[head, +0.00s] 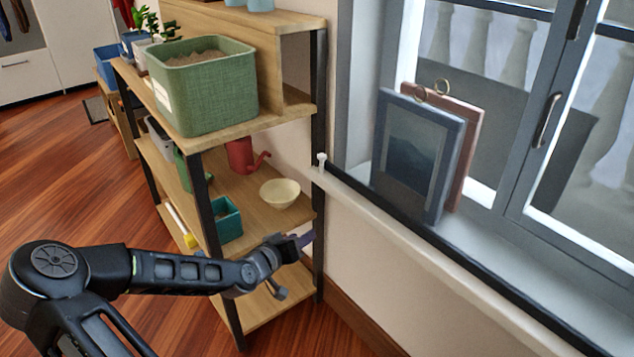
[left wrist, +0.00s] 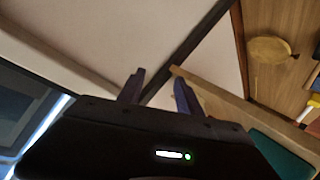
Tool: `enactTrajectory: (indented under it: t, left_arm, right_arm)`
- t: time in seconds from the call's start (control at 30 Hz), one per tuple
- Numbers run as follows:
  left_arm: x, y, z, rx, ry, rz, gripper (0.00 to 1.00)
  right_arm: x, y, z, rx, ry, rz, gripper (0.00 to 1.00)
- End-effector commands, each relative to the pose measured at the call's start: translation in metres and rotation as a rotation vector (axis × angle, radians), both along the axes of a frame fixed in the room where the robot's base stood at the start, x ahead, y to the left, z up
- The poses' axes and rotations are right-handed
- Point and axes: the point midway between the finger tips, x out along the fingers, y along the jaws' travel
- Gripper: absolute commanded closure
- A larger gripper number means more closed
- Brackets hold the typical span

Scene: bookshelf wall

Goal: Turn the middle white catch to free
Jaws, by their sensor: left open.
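One small white catch (head: 321,160) shows in the head view, a peg with a round head at the left end of the window sill's front edge. I see no other white catch, and I cannot tell which way this one is turned. My left gripper (head: 303,240) is below it, by the shelf's front right post, apart from the catch. In the left wrist view its two dark fingers (left wrist: 158,90) stand apart with nothing held between them. The catch cannot be made out in the left wrist view. My right gripper is not in view.
The wooden shelf (head: 255,125) with dark posts holds a green planter (head: 205,95), a cream bowl (head: 280,193) and a teal box (head: 228,220). Two framed pictures (head: 415,155) lean on the sill by the window (head: 515,110). The wall below the sill is clear.

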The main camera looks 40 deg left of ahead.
Motion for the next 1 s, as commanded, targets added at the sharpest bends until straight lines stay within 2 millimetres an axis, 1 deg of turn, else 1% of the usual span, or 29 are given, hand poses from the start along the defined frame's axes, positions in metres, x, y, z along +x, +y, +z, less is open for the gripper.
enactTrajectory:
  t: [0.03,0.07,0.1,0.13,0.2,0.3,0.4,0.77,0.87,1.0]
  left_arm:
    - [0.003,0.023,0.035,0.096,-0.059,0.01,0.58]
    - [0.006,0.03,0.055,0.156,-0.092,0.004,0.58]
    - [0.011,0.036,0.081,0.232,-0.137,-0.008,0.58]
    - [0.016,0.037,0.1,0.285,-0.169,-0.021,0.58]
    - [0.028,0.027,0.135,0.382,-0.235,-0.061,0.58]
    - [0.036,0.02,0.165,0.509,-0.296,-0.098,0.58]
    - [0.036,0.019,0.167,0.572,-0.299,-0.11,0.58]
    - [0.038,0.019,0.165,0.573,-0.297,-0.111,0.58]
    - [0.044,0.019,0.164,0.573,-0.298,-0.111,0.58]
    - [0.061,0.02,0.162,0.572,-0.298,-0.113,0.58]
  right_arm:
    - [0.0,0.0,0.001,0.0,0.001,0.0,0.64]
    - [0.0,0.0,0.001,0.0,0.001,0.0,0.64]
    - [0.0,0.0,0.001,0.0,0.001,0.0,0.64]
    - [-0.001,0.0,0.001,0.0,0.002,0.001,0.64]
    - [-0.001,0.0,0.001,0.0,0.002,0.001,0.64]
    - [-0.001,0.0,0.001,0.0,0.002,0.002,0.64]
    - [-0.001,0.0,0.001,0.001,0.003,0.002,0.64]
    - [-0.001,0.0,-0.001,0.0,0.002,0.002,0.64]
    - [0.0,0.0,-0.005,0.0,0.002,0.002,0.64]
    - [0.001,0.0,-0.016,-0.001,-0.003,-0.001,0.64]
